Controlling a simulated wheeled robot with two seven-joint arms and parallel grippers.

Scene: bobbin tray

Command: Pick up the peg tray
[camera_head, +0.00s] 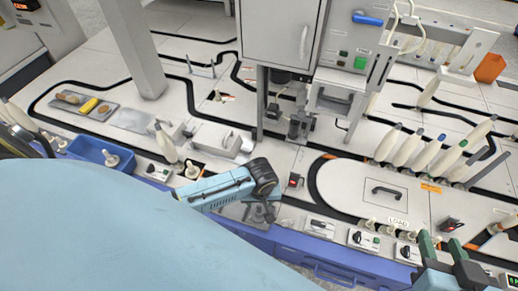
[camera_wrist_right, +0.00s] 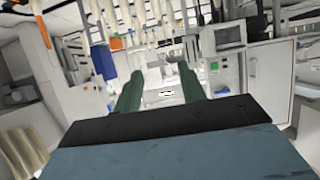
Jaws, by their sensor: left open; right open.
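I cannot tell for sure which thing is the peg tray. A small blue tray (camera_head: 84,153) at the left front holds a pale peg-like piece (camera_head: 111,159). My left gripper (camera_head: 262,214) is right of it, pointing down over the front edge of the bench. A greyish flat part (camera_head: 232,212) shows beside its fingers; I cannot tell whether they touch. My right gripper (camera_head: 441,244) is at the lower right, near the front edge of the bench. Its green fingers are apart and empty, also in the right wrist view (camera_wrist_right: 158,82).
A grey tray (camera_head: 113,108) with a yellow piece lies at the far left. A grey cabinet (camera_head: 278,35) stands at the back middle. Several white bobbins (camera_head: 408,150) stand at the right. Control boxes (camera_head: 363,239) line the front edge. A flat panel (camera_head: 375,205) lies between the grippers.

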